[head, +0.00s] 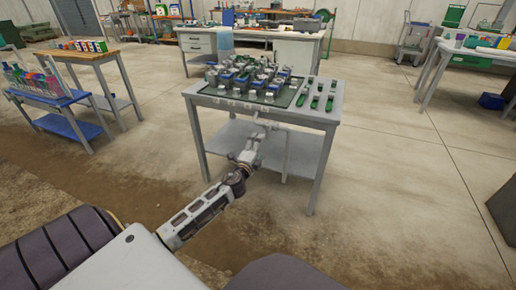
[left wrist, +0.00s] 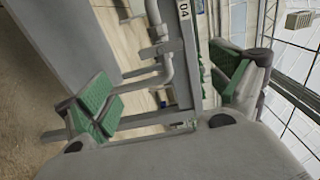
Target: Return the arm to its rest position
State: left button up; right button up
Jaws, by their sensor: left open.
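My left arm reaches in from the lower left of the head view. My left gripper (head: 255,143) is at its end, just in front of and below the near edge of the grey table (head: 333,118). In the left wrist view the left gripper (left wrist: 163,86) has its two green-padded fingers spread wide apart. Nothing is held between them. Grey piping (left wrist: 163,60) and a plate marked 04 (left wrist: 184,14) show beyond the fingers. In the head view the finger detail is too small to make out. My right gripper is in neither view.
The table carries a tray (head: 285,101) of blocky blue and grey fittings, with several green-marked pieces (head: 315,101) at its right. A blue bench (head: 62,103) with bottles stands left. The floor (head: 400,190) to the right is clear.

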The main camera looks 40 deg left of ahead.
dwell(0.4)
pick_arm(q)
notch_tip(320, 180, down, 2)
jog(key=s+a+n+g+y, duration=0.2)
jog(key=a+n+g+y, duration=0.1)
jog(key=n, duration=0.4)
jog(key=s+d+f+n+g+h, duration=0.25)
jog(key=s+d, duration=0.25)
jog(key=d, duration=0.4)
jog(key=s+d+f+n+g+h, duration=0.15)
jog(key=s+d+f+h, duration=0.3)
jog(key=d, duration=0.45)
jog(key=s+d+f+n+g+h, duration=0.1)
jog(key=s+d+f+g+h, duration=0.15)
jog(key=s+d, duration=0.5)
jog(key=s+d+f+g, duration=0.1)
jog(key=s+d+f, duration=0.2)
jog(key=s, duration=0.3)
jog(key=s+d+f+n+g+p, duration=0.1)
jog(key=s+d+f+g, duration=0.1)
jog(key=s+d+f, duration=0.2)
jog(key=s+f+h, duration=0.1)
jog(key=s, duration=0.1)
jog(key=shift+s+f, duration=0.3)
jog(key=shift+f, duration=0.05)
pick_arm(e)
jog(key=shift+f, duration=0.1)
